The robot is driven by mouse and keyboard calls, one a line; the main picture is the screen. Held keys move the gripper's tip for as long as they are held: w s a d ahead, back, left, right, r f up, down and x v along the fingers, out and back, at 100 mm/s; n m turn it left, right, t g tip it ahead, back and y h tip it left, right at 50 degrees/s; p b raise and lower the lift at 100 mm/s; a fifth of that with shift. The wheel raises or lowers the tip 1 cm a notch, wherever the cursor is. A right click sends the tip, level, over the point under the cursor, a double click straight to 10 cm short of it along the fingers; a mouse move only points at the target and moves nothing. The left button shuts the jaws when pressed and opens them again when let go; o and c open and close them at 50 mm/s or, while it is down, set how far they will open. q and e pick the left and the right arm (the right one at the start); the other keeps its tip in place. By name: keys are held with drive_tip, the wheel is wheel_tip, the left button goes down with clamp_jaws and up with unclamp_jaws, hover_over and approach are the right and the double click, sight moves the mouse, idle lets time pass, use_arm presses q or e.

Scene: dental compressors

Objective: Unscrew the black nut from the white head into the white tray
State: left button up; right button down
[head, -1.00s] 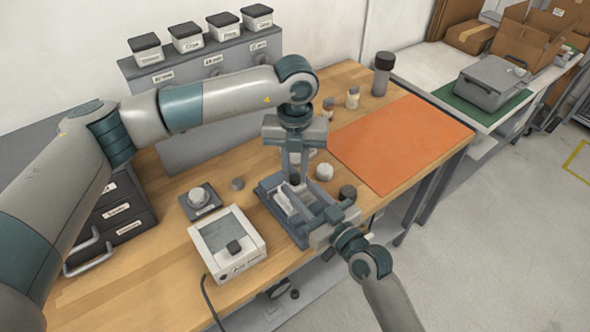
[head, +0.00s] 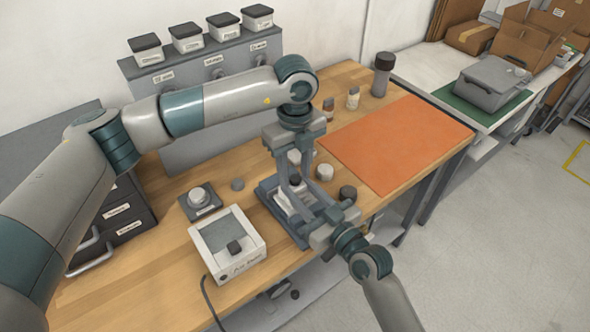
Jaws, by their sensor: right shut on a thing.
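My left gripper (head: 294,182) points down over the grey-blue fixture (head: 268,200), its two fingers apart. My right gripper (head: 308,207) reaches in low from the front right and is shut on a pale part, apparently the white head (head: 284,203), at the fixture. The fingers hide much of the head, and its contact with the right gripper is hard to see. The black nut cannot be told for certain between the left fingers.
A white round piece (head: 325,172) and a dark round piece (head: 347,193) stand right of the fixture. An orange mat (head: 400,145) covers the right of the table. Small bottles (head: 353,98) and a dark cylinder (head: 382,75) stand behind. A grey cabinet (head: 190,135) bounds the back left.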

use_arm(q)
drive_tip(key=shift+r, duration=0.1)
drive_tip(key=shift+r, duration=2.15)
drive_tip(key=shift+m, duration=0.3)
